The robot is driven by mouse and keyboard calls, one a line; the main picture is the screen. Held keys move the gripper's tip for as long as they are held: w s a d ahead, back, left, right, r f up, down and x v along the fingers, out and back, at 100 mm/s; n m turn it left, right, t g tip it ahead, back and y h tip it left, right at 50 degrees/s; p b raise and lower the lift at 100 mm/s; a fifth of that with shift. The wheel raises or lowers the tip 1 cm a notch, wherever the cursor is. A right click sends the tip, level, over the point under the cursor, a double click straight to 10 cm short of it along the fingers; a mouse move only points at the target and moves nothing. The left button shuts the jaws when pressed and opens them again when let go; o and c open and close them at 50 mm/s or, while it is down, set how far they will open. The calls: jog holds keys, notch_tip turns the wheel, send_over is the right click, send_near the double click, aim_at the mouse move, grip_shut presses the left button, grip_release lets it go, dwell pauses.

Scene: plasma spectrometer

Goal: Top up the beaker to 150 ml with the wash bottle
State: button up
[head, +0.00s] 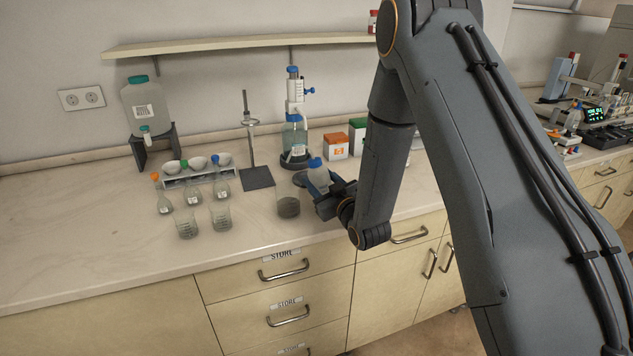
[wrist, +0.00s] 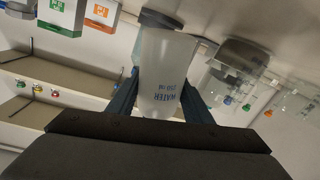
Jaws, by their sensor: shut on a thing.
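My gripper (head: 335,200) is shut on the wash bottle (head: 319,178), a translucent bottle with a blue cap near the counter's front edge. In the wrist view the wash bottle (wrist: 163,75) sits between both fingers (wrist: 160,98), its "WATER 250 ml" print upside down. I cannot tell whether its base touches the counter. A glass beaker (head: 288,205) with grey-looking contents in its lower part stands just left of the bottle and apart from it. The beaker also shows in the wrist view (wrist: 240,58), right of the bottle. Its graduations are too small to read.
Two smaller beakers (head: 187,226) (head: 220,216) and flasks (head: 193,193) stand further left. Behind are a stand (head: 249,140), a dispenser bottle (head: 295,137) and boxes (head: 336,146). A shelf (head: 230,44) hangs above. The counter's front left is clear.

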jog(key=shift+w+d+r+n+p, duration=0.15)
jog(key=shift+d+r+n+p, duration=0.55)
jog(key=shift+n, duration=0.4)
jog(key=shift+f+b, duration=1.25)
jog(key=shift+f, duration=0.3)
jog(key=shift+s+d, duration=0.1)
jog(key=shift+s, duration=0.3)
jog(key=shift+c, duration=0.5)
jog(key=shift+c, duration=0.9)
jog(key=shift+c, duration=0.3)
